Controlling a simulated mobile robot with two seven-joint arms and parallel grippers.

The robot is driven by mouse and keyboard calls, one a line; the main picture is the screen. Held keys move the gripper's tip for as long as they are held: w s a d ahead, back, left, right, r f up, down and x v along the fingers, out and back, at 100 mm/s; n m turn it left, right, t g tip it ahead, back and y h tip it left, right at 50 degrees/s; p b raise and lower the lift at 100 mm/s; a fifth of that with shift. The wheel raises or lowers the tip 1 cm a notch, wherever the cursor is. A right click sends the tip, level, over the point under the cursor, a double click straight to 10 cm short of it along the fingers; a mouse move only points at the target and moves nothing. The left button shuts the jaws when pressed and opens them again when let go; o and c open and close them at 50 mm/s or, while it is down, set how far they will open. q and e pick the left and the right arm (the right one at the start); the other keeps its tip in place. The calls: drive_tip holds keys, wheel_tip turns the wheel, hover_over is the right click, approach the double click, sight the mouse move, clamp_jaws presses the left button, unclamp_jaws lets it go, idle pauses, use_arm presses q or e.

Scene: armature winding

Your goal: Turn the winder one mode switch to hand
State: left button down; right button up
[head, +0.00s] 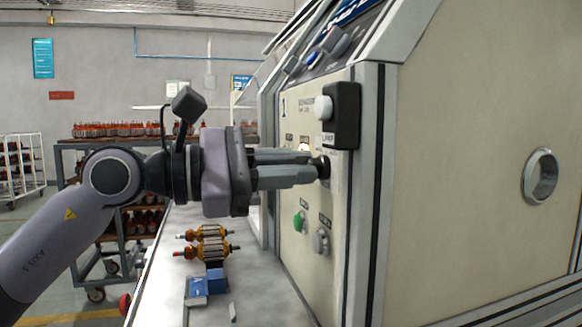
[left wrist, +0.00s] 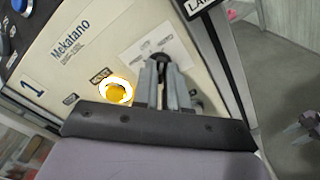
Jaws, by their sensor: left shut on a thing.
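The winder one panel (head: 294,249) is a cream face on the machine at the centre of the head view. A black mode switch knob (head: 322,167) sticks out of it. My left gripper (head: 318,170) is shut on this knob, its fingers reaching in level from the left. In the left wrist view the fingertips close on the black knob (left wrist: 160,62), in front of a white label plate. The label's text and the knob's pointing direction are too small or covered to read. My right gripper is in neither view.
A lit amber lamp (left wrist: 116,92) sits beside the fingers. A green button (head: 299,223) and a grey knob (head: 320,241) are below the gripper, and a black box with a white button (head: 323,108) is above. Armatures (head: 208,243) and blue blocks (head: 207,284) lie on the bench below.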

use_arm(q)
drive_tip(key=shift+n, duration=0.4)
drive_tip(key=n+p, duration=0.1)
drive_tip(key=n, duration=0.7)
drive_tip(key=n+p, duration=0.2)
drive_tip(key=n, duration=0.7)
drive_tip(key=shift+w+a, duration=0.1)
drive_tip(key=shift+w, duration=0.1)
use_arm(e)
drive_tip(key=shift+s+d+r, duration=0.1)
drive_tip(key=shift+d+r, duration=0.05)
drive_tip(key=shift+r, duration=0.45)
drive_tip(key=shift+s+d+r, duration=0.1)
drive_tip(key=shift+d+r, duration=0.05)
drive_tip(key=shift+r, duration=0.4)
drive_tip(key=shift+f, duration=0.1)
use_arm(q)
drive_tip(key=c, duration=1.2)
unclamp_jaws()
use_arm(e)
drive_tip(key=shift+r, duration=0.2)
use_arm(q)
drive_tip(key=shift+o, duration=0.2)
